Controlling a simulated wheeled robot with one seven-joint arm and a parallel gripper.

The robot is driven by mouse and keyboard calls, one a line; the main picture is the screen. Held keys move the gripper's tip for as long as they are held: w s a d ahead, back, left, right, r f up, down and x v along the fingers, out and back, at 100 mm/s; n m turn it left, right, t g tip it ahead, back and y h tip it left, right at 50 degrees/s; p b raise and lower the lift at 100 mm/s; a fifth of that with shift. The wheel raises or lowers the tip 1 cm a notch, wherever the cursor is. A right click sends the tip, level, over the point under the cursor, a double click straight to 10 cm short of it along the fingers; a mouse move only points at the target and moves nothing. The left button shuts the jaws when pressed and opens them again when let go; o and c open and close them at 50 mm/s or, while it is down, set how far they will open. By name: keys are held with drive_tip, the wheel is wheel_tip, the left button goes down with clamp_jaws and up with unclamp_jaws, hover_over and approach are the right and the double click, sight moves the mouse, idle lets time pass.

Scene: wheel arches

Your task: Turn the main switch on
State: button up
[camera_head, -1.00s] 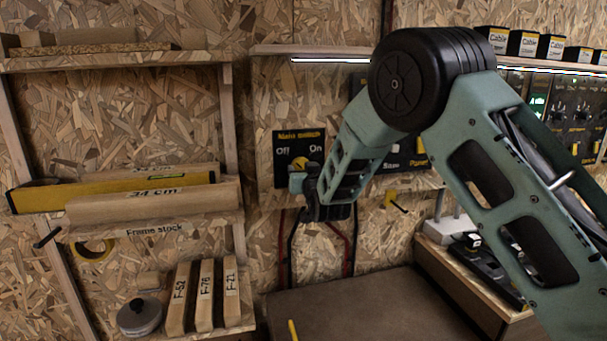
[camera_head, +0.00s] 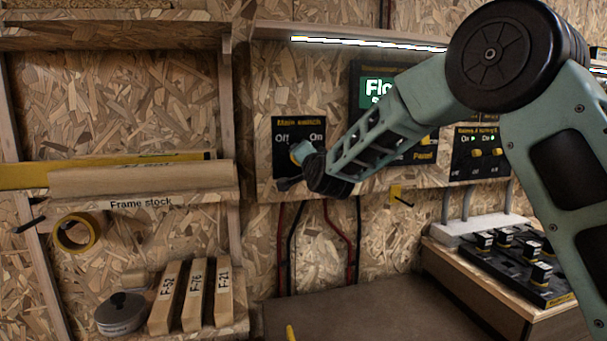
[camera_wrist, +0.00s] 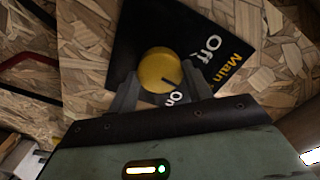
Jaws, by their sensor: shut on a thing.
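The main switch is a black panel (camera_head: 288,124) on the chipboard wall, labelled "Main switch", "Off" and "On". In the wrist view its round yellow knob (camera_wrist: 160,66) sits between the fingers of my gripper (camera_wrist: 161,84). The fingers touch the knob from both sides and are shut on it. A dark mark on the knob points roughly towards the "On" label (camera_wrist: 176,97). In the head view my gripper (camera_head: 302,154) reaches the panel from the right and hides the knob and the lower part of the panel.
A lit green and white sign (camera_head: 378,88) and a panel with small yellow switches (camera_head: 486,153) are to the right. The frame stock shelf (camera_head: 150,201) stands at left. A brown bench top (camera_head: 370,308) lies below, with a black device (camera_head: 515,264) at its right.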

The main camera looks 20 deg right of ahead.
drive_tip(key=m+b, duration=0.7)
drive_tip(key=b, duration=0.1)
drive_tip(key=shift+f, duration=0.1)
drive_tip(key=shift+m, duration=0.4)
drive_tip(key=o, duration=1)
drive_tip(key=shift+d, duration=0.1)
drive_tip(key=shift+c, duration=0.2)
drive_tip(key=s, duration=1.7)
drive_tip(key=shift+s+b, duration=0.2)
drive_tip(key=shift+b, duration=0.15)
